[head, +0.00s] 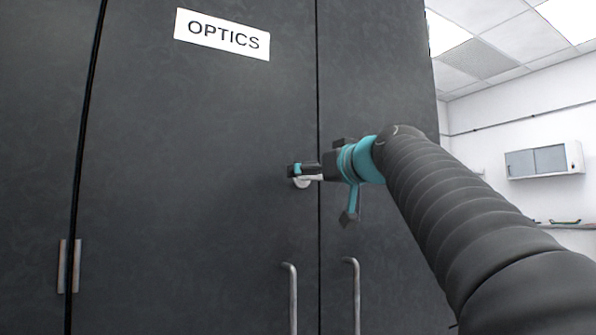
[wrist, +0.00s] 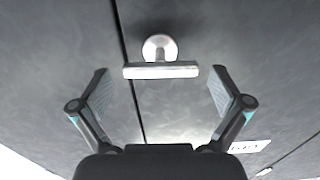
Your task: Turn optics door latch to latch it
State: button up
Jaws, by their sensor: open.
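The optics door latch (head: 302,183) is a pale round knob with a bar, on the dark door panel left of the seam. In the wrist view the latch bar (wrist: 160,70) lies crosswise in front of its round base (wrist: 160,46), its left end close to the seam. My gripper (head: 322,194) is at the latch and partly hides it in the head view. In the wrist view my gripper (wrist: 160,92) is open, one finger on each side of the bar, with gaps at both ends. The fingertips look apart from the bar.
The white OPTICS sign (head: 222,34) is above the latch; part of it shows in the wrist view (wrist: 250,147). Two vertical door handles (head: 290,298) (head: 352,298) stand out below. A hinge (head: 68,266) is at left. A wall cabinet (head: 543,161) is far right.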

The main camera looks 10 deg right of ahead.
jog(key=shift+w+a, duration=0.25)
jog(key=shift+w, duration=0.4)
jog(key=c, duration=1.1)
